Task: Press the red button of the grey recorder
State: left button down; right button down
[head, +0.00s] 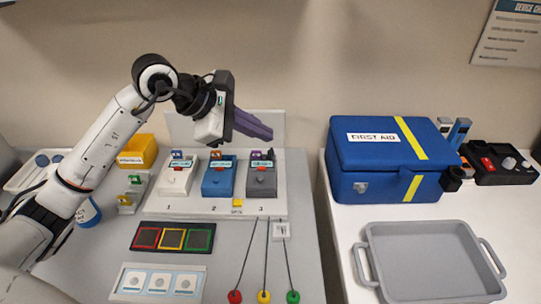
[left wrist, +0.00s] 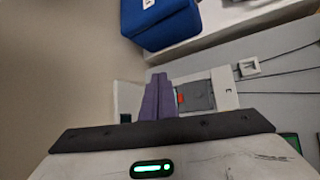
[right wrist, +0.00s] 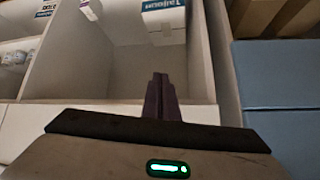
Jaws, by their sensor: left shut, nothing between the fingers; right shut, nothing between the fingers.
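The grey recorder (head: 262,183) stands at position 3 on the pale board, right of a blue device (head: 219,182) and a white device (head: 178,180). In the left wrist view the grey recorder (left wrist: 199,97) lies just right of the fingers, with a small red button (left wrist: 180,99) at its left edge, partly covered by them. My left gripper (head: 268,134) is shut and empty, its purple fingers above the recorder in the head view; I see no contact. My right gripper (right wrist: 160,78) is shut and empty, away from the devices, and shows only in its own wrist view.
A blue first aid box (head: 380,165) stands right of the board, with a grey tray (head: 368,275) in front of it. A panel with red, yellow and green squares (head: 173,251) lies before the devices. Open shelf compartments (right wrist: 130,75) face my right gripper.

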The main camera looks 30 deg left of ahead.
aim_at(257, 173)
pick_arm(q)
jog(key=shift+w+a+r+y, duration=0.2)
jog(key=shift+w+a, duration=0.1)
jog(key=shift+a, duration=0.2)
jog(key=shift+w+a+r+y, duration=0.2)
jog(key=shift+w+a, duration=0.1)
jog(key=shift+a, duration=0.2)
pick_arm(e)
jog(key=shift+w, duration=0.4)
jog(key=shift+s, duration=0.1)
pick_arm(q)
jog(key=shift+f, duration=0.1)
pick_arm(e)
jog(key=shift+f, duration=0.1)
